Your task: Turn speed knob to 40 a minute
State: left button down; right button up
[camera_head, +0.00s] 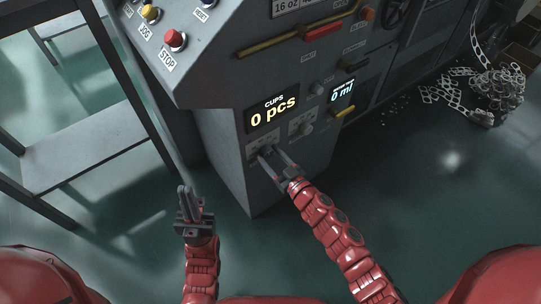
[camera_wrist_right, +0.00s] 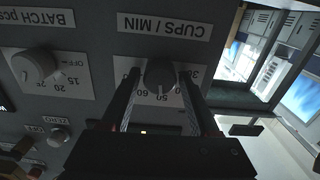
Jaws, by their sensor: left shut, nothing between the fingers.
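The speed knob (camera_wrist_right: 160,73) is a dark round knob on a pale dial plate under the CUPS / MIN label (camera_wrist_right: 163,27), upside down in the right wrist view. The numbers 50 and 60 show near it; its exact setting I cannot read. My right gripper (camera_wrist_right: 160,80) has one finger on each side of the knob, with a visible gap on both sides. In the head view my right gripper (camera_head: 267,153) is at the lower front panel and covers the knob. My left gripper (camera_head: 187,190) is shut and empty, low in front of the machine.
The BATCH pcs knob (camera_wrist_right: 37,67) sits beside the speed knob, with a small ZERO knob (camera_wrist_right: 58,137) nearby. The CUPS display (camera_head: 272,115) reads 0 pcs above my right gripper. A red STOP button (camera_head: 175,39) is on the console. A grey table (camera_head: 85,150) stands left.

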grip_shut()
jog(key=shift+n, duration=0.3)
jog(key=n, duration=0.3)
jog(key=shift+f+b, duration=0.1)
jog(key=shift+b, duration=0.25)
jog(key=shift+n+b, duration=0.5)
jog(key=shift+n, duration=1.4)
jog(key=shift+o, duration=1.8)
grip_release()
jog(key=shift+s, duration=0.1)
